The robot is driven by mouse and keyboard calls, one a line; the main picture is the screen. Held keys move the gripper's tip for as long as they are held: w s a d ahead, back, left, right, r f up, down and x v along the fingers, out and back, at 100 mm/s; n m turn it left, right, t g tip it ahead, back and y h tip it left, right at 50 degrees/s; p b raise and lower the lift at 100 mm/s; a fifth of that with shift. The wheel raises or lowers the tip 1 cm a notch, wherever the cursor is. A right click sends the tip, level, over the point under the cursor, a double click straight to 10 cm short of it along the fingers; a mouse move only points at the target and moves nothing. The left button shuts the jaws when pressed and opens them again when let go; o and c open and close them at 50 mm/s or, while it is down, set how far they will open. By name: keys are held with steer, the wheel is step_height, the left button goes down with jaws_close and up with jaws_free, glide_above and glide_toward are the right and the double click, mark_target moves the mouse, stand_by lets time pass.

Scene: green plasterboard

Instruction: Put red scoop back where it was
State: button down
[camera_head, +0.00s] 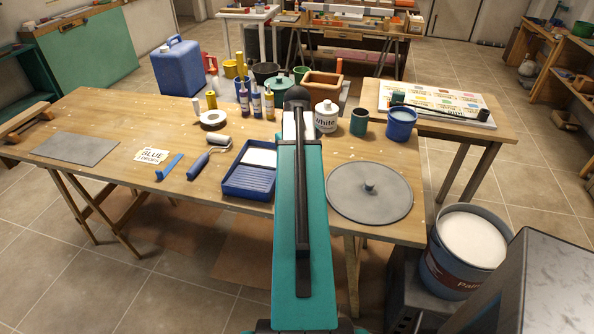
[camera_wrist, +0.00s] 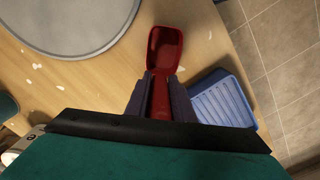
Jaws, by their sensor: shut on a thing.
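The red scoop (camera_wrist: 166,50) shows in the wrist view with its bowl pointing up the picture and its handle between my fingers. My gripper (camera_wrist: 160,80) is shut on the scoop's handle. The scoop is over the wooden table (camera_wrist: 205,50), between the round grey disc (camera_wrist: 70,20) and the blue paint tray (camera_wrist: 222,98). Its height above the table is hard to tell. In the head view my teal arm hides the gripper and the scoop.
A paint bucket (camera_head: 465,262) stands at right.

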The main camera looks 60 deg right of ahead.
steer(key=shift+f, duration=0.1)
stand_by(0.3)
steer(key=c, duration=1.5)
jaws_free()
steer(key=shift+c, duration=0.2)
steer(key=shift+r, duration=0.25)
steer(key=shift+r+b, duration=1.05)
steer(key=shift+r, duration=4.85)
steer(key=shift+r, duration=0.1)
